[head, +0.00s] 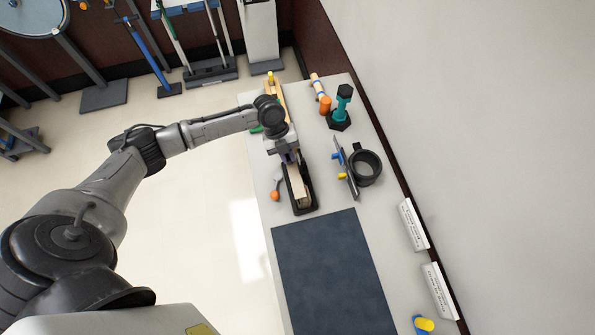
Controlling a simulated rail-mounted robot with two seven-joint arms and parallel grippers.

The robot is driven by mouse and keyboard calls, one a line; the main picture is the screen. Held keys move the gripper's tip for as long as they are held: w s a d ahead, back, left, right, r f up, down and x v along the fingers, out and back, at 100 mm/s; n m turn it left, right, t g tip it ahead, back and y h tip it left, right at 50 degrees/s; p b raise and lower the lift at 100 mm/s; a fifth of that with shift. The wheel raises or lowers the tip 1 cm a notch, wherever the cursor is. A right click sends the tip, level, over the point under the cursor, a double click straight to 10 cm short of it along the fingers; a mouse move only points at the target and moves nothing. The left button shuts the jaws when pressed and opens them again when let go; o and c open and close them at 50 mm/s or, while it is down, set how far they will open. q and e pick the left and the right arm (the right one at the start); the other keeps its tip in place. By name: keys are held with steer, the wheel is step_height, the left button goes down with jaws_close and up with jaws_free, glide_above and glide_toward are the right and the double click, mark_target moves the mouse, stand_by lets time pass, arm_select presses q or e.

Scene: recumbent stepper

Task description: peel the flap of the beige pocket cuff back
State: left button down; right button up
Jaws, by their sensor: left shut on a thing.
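The beige pocket cuff (299,190) lies in a dark tray-like holder (307,208) on the bench, behind the dark mat. My left gripper (291,163) reaches down over the far end of the cuff from the left. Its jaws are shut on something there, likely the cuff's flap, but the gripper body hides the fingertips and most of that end. I cannot tell how far the flap is lifted. My right gripper is not in view.
Right of the cuff stand a dark panel with blue and yellow knobs (346,168) and a black ring (365,167). A teal dumbbell (343,105) stands farther back. An orange-ended tool (275,195) lies left. The dark mat (333,273) is clear. A wall runs along the right.

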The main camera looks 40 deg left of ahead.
arm_select(q)
steer(key=shift+s+a+f, duration=0.2)
steer(key=shift+s, duration=0.1)
steer(key=shift+r+t+h, duration=0.15)
steer(key=shift+t+h, duration=0.25)
steer(key=shift+s+a+m+t+h+b, duration=0.4)
steer(key=shift+t+b, duration=0.3)
steer(key=shift+b, duration=0.4)
steer(key=shift+s, duration=0.1)
